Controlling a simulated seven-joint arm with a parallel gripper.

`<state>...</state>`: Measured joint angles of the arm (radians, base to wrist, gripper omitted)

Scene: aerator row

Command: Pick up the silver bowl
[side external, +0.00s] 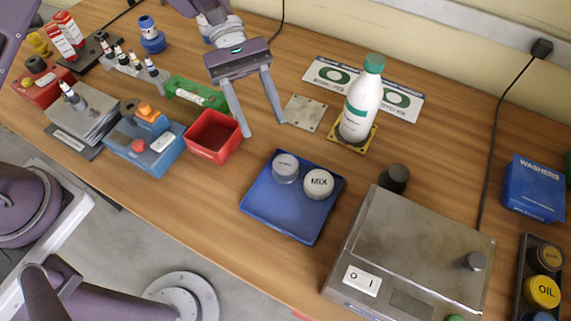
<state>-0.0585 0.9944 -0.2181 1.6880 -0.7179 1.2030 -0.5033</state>
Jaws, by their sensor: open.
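I cannot make out a clear silver bowl. Two small round silver-grey containers rest on a blue tray (267,212) at the middle front. The left one (286,168) has a small label that I cannot read. The right one (319,183) has a pale top marked MIX. My gripper (264,129) hangs above the table, up and to the left of the tray. Its two fingers point down, spread apart, with nothing between them. It is apart from both containers.
A red open bin (214,140) is just left of my fingers. A white bottle (361,104) with a green cap stands right of them on a yellow-edged plate. A metal scale (410,250) is right of the tray. Bare wood lies between bin and tray.

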